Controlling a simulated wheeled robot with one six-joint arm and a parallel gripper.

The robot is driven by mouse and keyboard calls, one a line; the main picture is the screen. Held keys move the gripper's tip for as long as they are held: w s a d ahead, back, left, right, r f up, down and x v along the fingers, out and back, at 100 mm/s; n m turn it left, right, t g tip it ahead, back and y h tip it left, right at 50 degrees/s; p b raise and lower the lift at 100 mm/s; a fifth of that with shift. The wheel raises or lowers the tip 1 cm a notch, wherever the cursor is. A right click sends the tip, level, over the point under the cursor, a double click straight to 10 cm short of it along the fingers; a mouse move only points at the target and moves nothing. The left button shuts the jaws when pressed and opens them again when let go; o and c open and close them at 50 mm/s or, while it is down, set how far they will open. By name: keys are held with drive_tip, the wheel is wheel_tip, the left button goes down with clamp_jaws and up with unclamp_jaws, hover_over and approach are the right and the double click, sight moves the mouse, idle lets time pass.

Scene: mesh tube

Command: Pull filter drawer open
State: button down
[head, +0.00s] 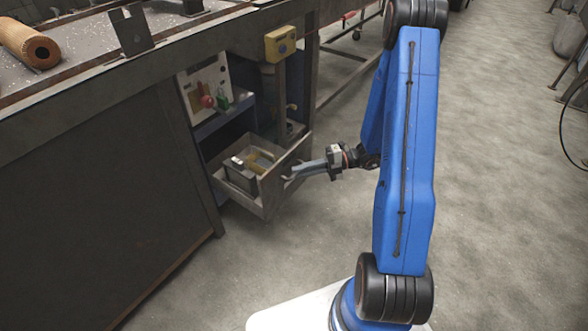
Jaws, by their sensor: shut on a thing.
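The filter drawer (268,204) is a grey metal drawer low in the side of the workbench. It stands pulled out from its bay, with its front panel facing my arm. Inside it are a small metal box and some yellowish material (262,160). My gripper (291,177) is at the drawer's front panel, coming from the right. It is shut on what looks like the drawer handle, which is too small and covered to see clearly.
The workbench (95,180) has a dark side panel on the left. A panel with a red knob (208,101) and a yellow box (280,45) are above the drawer. A rusty tube (30,42) lies on the bench top. The concrete floor (500,200) to the right is clear.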

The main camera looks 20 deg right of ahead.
drive_tip(key=shift+s+d, duration=0.4)
drive_tip(key=shift+s, duration=0.15)
drive_tip(key=c, duration=1.8)
unclamp_jaws()
drive_tip(key=shift+d, duration=0.15)
drive_tip(key=v, duration=1.7)
drive_tip(key=shift+s+d, duration=0.1)
drive_tip(key=shift+d, duration=0.05)
